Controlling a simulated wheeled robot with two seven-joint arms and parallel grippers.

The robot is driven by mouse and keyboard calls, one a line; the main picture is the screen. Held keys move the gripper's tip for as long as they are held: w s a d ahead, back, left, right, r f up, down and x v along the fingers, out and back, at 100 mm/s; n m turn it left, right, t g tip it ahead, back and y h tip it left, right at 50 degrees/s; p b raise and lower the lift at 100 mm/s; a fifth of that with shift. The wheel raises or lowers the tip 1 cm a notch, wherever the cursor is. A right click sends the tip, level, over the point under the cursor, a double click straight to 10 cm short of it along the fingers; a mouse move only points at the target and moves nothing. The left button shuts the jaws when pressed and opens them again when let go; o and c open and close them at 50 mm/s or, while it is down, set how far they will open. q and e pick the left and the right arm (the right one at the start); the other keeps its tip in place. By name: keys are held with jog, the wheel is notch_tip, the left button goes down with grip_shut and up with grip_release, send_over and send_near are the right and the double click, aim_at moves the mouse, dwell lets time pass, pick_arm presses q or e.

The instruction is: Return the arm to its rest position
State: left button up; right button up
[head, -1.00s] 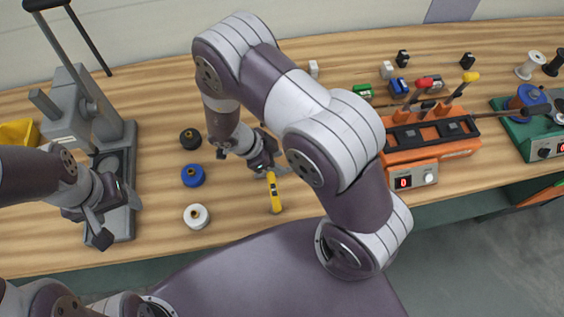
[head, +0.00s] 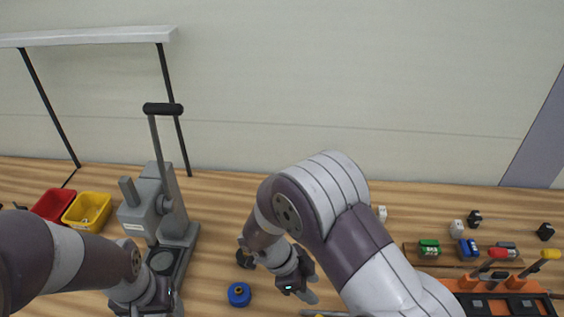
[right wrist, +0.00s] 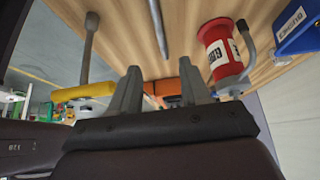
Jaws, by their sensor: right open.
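My right gripper (head: 300,287) hangs low over the wooden bench in the head view, at the end of the folded right arm. In the right wrist view its two fingers (right wrist: 158,72) stand apart with nothing held between them. A blue spool (head: 239,294) is on the bench to its left.
The grey lever press (head: 160,217) stands at left, beside yellow (head: 88,210) and red (head: 52,203) bins. The orange station (head: 500,303) is at lower right. The pale wall (head: 350,90) closes the back.

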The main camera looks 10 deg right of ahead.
jog(key=w+a+r+n+t+y, duration=0.1)
jog(key=w+a+n+t+y, duration=0.45)
jog(key=w+n, duration=0.35)
jog(key=s+d+r+n+g+y, duration=0.1)
jog(key=s+d+r+n, duration=0.1)
jog(key=s+n, duration=0.35)
jog(key=s+d+r+n+g+y, duration=0.1)
jog(key=s+r+n+g, duration=0.15)
jog(key=s+n, duration=0.35)
jog(key=s+d+r+h, duration=0.1)
jog(key=s+d+r, duration=0.2)
jog(key=d, duration=0.5)
jog(key=shift+s+d+r+t, duration=0.2)
jog(key=shift+s+r+t, duration=0.15)
jog(key=shift+t, duration=0.05)
